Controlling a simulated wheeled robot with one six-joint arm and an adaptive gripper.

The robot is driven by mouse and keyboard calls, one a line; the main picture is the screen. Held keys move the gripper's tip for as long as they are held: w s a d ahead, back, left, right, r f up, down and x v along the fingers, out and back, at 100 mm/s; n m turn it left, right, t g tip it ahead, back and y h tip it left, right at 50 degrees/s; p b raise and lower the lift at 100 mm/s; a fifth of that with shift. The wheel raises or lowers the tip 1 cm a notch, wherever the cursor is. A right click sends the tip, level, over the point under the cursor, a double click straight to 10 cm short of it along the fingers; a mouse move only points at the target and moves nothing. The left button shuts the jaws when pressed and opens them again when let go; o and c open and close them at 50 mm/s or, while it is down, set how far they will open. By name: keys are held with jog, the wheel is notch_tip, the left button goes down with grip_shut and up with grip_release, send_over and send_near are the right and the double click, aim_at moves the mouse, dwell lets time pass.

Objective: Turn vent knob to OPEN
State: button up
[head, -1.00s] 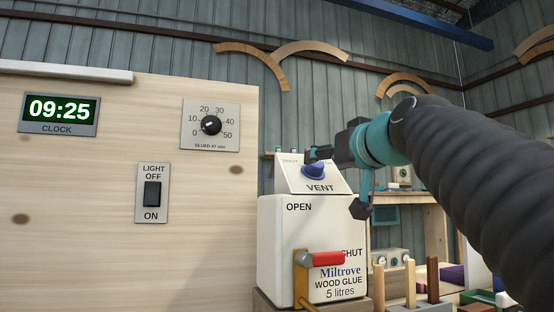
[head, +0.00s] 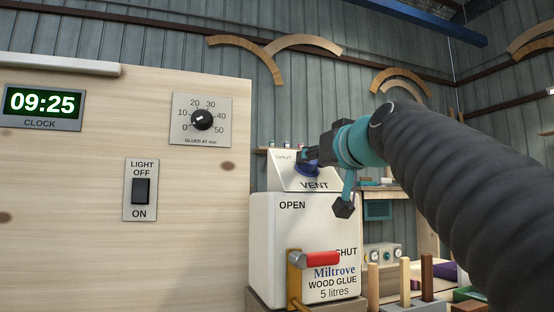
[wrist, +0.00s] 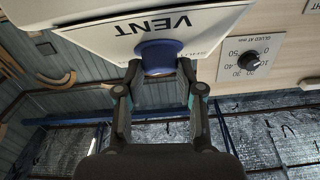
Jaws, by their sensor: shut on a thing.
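The blue vent knob (head: 306,169) sits on the sloped white VENT panel (head: 318,185) on top of the white glue container (head: 300,240). SHUT is printed at the panel's upper left; my gripper hides the upper right. My gripper (head: 312,157) reaches in from the right. In the wrist view, upside down, the knob (wrist: 160,56) lies between the fingertips of my gripper (wrist: 160,72), which is shut on it. The knob's pointer direction cannot be made out.
A red-handled tap (head: 316,259) sticks out at the container's front. A wooden board on the left carries a clock (head: 42,106), a dial (head: 202,120) and a light switch (head: 141,190). Upright wooden pieces (head: 405,280) stand at lower right.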

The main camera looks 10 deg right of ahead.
jog(key=shift+a+m+p, duration=0.1)
jog(key=shift+m+p, duration=0.2)
jog(key=shift+p, duration=0.05)
jog(key=shift+r+m+h+p, duration=0.1)
jog(key=shift+m+h+p, duration=0.4)
jog(key=shift+h, duration=0.1)
jog(key=shift+m+h, duration=0.3)
jog(key=shift+m, duration=0.1)
jog(key=o, duration=1.2)
jog(key=shift+c, duration=0.2)
